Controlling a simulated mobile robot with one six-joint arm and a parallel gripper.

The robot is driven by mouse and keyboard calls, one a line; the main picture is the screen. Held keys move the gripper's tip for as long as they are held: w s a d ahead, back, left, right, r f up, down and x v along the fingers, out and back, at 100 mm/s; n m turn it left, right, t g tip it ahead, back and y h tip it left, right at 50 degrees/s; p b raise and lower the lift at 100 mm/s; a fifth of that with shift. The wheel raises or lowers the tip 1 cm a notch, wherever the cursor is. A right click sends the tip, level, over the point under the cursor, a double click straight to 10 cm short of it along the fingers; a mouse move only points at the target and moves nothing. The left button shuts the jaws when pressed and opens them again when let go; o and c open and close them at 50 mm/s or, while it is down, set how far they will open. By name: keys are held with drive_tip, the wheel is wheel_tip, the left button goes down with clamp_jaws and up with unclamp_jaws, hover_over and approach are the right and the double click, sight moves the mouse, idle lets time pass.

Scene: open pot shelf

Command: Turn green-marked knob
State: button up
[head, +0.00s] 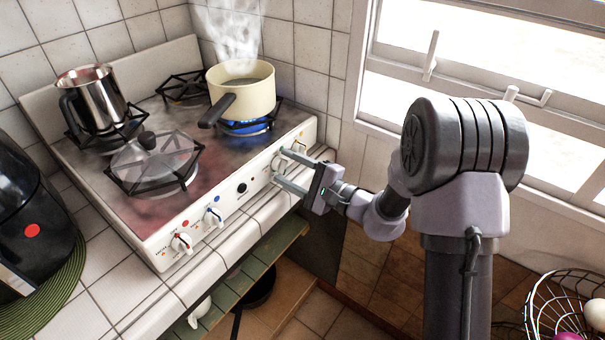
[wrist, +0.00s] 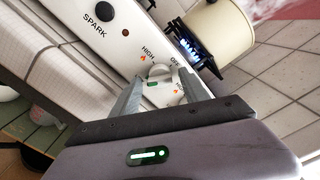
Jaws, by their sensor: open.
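The stove's white front panel (head: 200,228) carries a row of knobs. My gripper (head: 280,167) reaches its right part from the right, with two open fingers. In the wrist view, a white knob (wrist: 160,71) lies between the fingertips of my gripper (wrist: 161,80), with a small green mark just below it. Whether the fingers touch it cannot be told. "HIGH" and a flame sign are printed beside it. In the head view this knob (head: 279,163) is partly hidden by the fingers. A red-marked knob (head: 181,242) and a blue-marked knob (head: 213,217) sit further left.
A cream pot (head: 242,92) steams over a lit blue flame at the back right. A metal jug (head: 92,98) and a glass lid (head: 150,155) stand on other burners. A black appliance (head: 32,215) is at left, a wire basket (head: 562,300) at lower right.

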drive_tip(key=p+v, duration=0.3)
drive_tip(key=v, duration=1.4)
drive_tip(key=s+a+r+n+g+h, duration=0.3)
drive_tip(key=s+a+n+g, duration=0.15)
drive_tip(key=s, duration=0.45)
drive_tip(key=s+a+r+n+g+h, duration=0.2)
drive_tip(key=s+a+r+n+g, duration=0.15)
drive_tip(key=s+g, duration=0.4)
drive_tip(key=s+d+r+n+t+h, duration=0.1)
drive_tip(key=s+d+r+t+h, duration=0.3)
drive_tip(key=d+t+h, duration=0.2)
drive_tip(key=shift+d+r+t+h, duration=0.15)
drive_tip(key=shift+d+t+h, duration=0.25)
drive_tip(key=shift+d+h, duration=0.15)
